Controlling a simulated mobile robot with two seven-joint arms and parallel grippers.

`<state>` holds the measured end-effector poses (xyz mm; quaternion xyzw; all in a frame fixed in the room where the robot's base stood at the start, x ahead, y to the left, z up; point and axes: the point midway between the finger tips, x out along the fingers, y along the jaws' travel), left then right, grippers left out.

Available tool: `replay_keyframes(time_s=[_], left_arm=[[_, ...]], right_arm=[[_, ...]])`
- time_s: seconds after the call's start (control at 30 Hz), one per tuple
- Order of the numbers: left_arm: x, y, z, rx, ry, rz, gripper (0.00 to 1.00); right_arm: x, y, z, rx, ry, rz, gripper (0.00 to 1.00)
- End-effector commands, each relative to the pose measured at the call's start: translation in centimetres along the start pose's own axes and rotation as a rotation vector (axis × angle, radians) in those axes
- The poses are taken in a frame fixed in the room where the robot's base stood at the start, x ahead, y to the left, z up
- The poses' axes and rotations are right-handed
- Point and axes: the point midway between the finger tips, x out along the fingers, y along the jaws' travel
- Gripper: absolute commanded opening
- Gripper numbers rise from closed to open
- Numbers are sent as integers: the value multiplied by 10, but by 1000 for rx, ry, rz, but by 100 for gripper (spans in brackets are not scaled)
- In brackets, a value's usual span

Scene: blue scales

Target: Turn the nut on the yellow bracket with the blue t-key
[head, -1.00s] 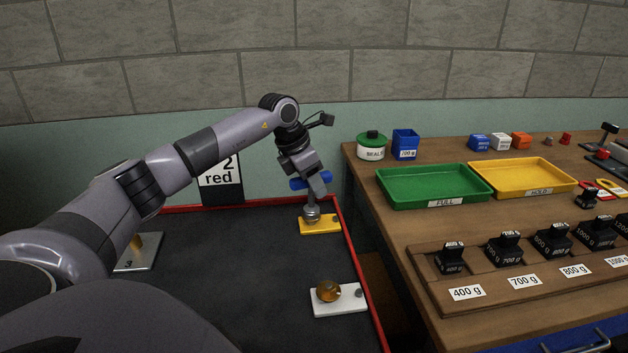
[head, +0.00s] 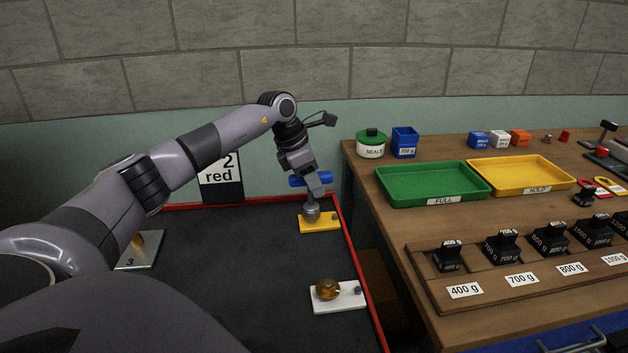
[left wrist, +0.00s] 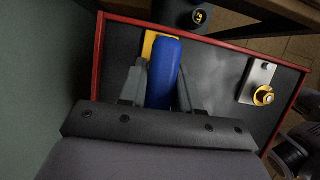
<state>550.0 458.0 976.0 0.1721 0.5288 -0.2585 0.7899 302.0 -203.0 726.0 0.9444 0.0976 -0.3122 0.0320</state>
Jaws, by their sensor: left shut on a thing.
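The blue t-key (head: 311,179) stands over the yellow bracket (head: 320,224) at the far right corner of the dark mat. Its grey lower end (head: 311,211) is on the nut, which it hides. My left gripper (head: 314,184) is shut on the t-key's blue handle. In the left wrist view the blue handle (left wrist: 162,75) lies between the two fingers of my left gripper (left wrist: 160,90), and part of the yellow bracket (left wrist: 149,44) shows beside it. My right gripper is not in view.
A white bracket (head: 347,299) with a brass nut lies nearer on the red-edged mat (head: 250,270). A grey bracket (head: 142,254) stands at the left. A wooden bench (head: 400,225) with trays and weights is close on the right. The mat's middle is clear.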

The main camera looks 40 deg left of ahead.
Motion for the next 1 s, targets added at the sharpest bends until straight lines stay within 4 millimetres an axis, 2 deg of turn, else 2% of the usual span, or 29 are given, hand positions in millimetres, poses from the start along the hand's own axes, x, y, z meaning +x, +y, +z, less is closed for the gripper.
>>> replay_keyframes(time_s=[0.17,0.47,0.77,1.0], left_arm=[[-4,0,3,84,-8,-30,0],[-4,0,3,94,-9,-33,0],[-5,0,4,230,-10,-88,0],[-6,0,3,176,-8,-65,0]], right_arm=[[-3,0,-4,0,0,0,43],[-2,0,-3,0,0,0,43],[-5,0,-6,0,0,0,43],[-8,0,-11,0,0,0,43]])
